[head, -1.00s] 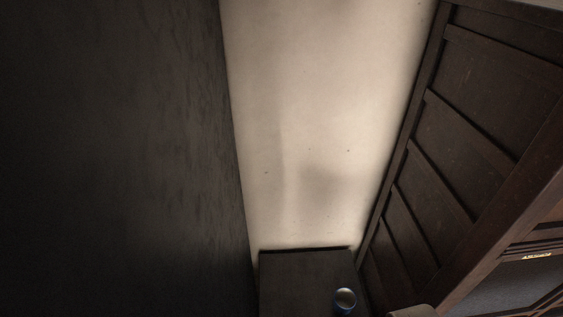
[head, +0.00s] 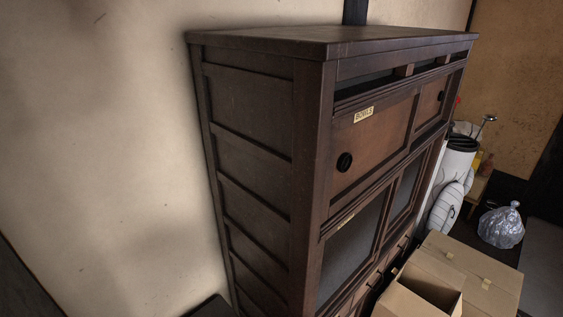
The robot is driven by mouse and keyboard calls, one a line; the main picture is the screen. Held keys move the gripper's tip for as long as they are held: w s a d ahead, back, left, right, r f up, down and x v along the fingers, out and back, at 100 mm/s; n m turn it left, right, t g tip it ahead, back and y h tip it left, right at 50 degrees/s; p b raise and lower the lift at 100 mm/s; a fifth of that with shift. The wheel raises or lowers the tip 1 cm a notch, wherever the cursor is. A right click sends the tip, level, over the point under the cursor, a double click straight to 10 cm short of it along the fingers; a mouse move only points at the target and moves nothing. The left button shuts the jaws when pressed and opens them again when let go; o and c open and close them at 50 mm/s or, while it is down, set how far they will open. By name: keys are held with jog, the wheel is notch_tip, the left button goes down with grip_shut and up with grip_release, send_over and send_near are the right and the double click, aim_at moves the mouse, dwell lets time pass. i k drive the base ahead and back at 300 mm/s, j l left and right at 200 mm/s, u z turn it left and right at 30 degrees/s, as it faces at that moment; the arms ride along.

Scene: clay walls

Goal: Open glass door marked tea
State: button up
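A dark wooden cabinet (head: 312,130) fills the middle of the head view, its side panels facing left and its front facing right. Its lower front has a framed glass door (head: 352,255) with a small label (head: 346,217) on its upper rail, too small to read. A second glass pane (head: 405,187) is to its right. Both look shut. No label reading tea can be made out. My gripper is not in view.
Above the glass, a wooden door (head: 370,140) has a label seemingly reading bowls and a round black pull (head: 344,162). Cardboard boxes (head: 465,270) stand close to the cabinet's lower right front. A white object (head: 446,205) and a clear bag (head: 501,226) are beyond.

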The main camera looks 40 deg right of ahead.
aim_at(413, 175)
jog(key=z, duration=1.4)
